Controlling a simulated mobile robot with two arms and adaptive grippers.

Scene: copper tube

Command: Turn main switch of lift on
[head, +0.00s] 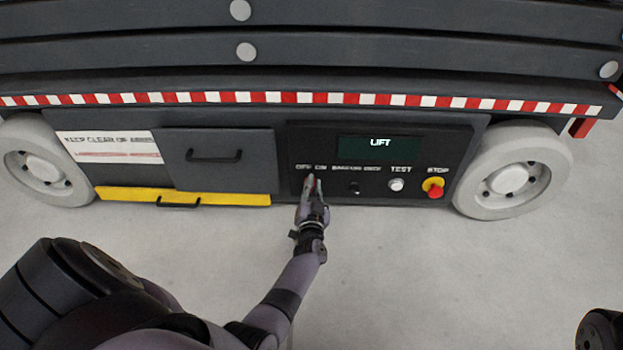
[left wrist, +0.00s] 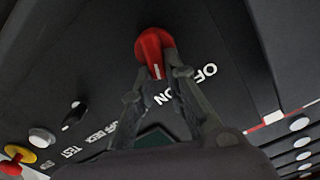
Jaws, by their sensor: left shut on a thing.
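The main switch is a red rotary knob (left wrist: 152,44) on the lift's black control panel (head: 300,140); in the head view only a bit of red (head: 312,180) shows at my fingertips. My left gripper (head: 310,187) reaches the panel from below. In the left wrist view its two fingers (left wrist: 158,72) are closed on the knob, one on each side. A white mark on the knob points down in that view, roughly at the ON lettering (left wrist: 163,96); the OFF lettering (left wrist: 203,74) is to its right. The fingers hide part of the knob. My right gripper does not show.
Right of the switch are a small black switch (head: 354,188), a white TEST button (head: 396,185) and a red STOP button (head: 433,188) on yellow. A LIFT display (head: 380,149) is above. Grey wheels (head: 510,180) stand at both ends. The floor in front is clear.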

